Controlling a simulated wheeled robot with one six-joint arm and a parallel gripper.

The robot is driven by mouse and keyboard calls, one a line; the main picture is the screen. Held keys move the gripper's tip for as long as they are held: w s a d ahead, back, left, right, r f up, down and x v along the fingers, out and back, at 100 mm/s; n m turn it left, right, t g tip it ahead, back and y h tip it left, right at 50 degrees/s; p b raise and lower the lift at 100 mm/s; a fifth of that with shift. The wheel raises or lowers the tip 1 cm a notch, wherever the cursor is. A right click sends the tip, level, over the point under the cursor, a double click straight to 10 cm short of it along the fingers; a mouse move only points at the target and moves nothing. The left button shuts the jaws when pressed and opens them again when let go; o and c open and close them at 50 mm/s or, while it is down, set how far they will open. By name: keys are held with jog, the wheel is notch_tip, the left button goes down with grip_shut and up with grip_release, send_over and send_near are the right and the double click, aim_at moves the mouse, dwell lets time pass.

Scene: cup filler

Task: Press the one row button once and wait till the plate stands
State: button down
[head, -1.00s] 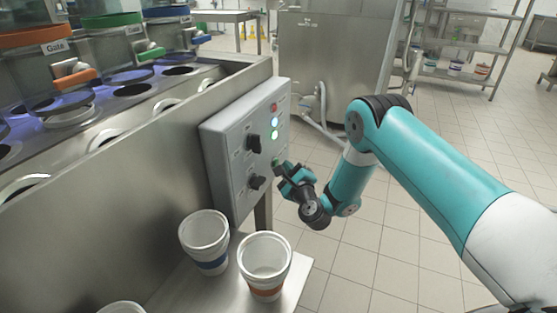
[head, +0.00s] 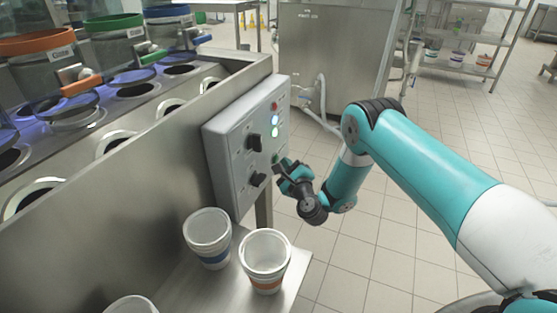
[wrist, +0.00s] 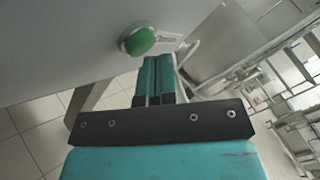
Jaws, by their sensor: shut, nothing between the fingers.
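The grey control box (head: 232,165) on the machine's side carries two black knobs, a red top light and two lit lamps. A green button (wrist: 140,41) sticks out of the box in the wrist view, just beyond and left of my fingertips. My gripper (head: 281,165) is shut and empty at the box's lower right edge; its fingers also show in the wrist view (wrist: 158,72). I cannot tell whether they touch the button. The machine's steel plate (head: 140,128) has round openings, some dark, under the dispensers.
Two white cups, one blue-banded (head: 207,238) and one orange-banded (head: 265,262), stand on the low steel shelf (head: 225,285) below the box. A third cup rim (head: 131,304) shows at the bottom edge.

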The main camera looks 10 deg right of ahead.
jog(key=b, duration=0.4)
jog(key=shift+d+f, duration=0.1)
jog(key=shift+d, duration=0.1)
jog(key=shift+s+d+b, duration=0.15)
jog(key=shift+s+b, duration=0.05)
jog(key=shift+b, duration=0.85)
jog(key=shift+d+b, duration=0.1)
jog(key=shift+b, duration=0.25)
jog(key=b, duration=0.2)
jog(key=d+b, duration=0.1)
jog(key=b, duration=0.1)
jog(key=shift+s+b, duration=0.25)
jog(key=shift+b, duration=0.05)
jog(key=s+d+b, duration=0.3)
jog(key=b, duration=0.7)
jog(key=shift+d+b, duration=0.35)
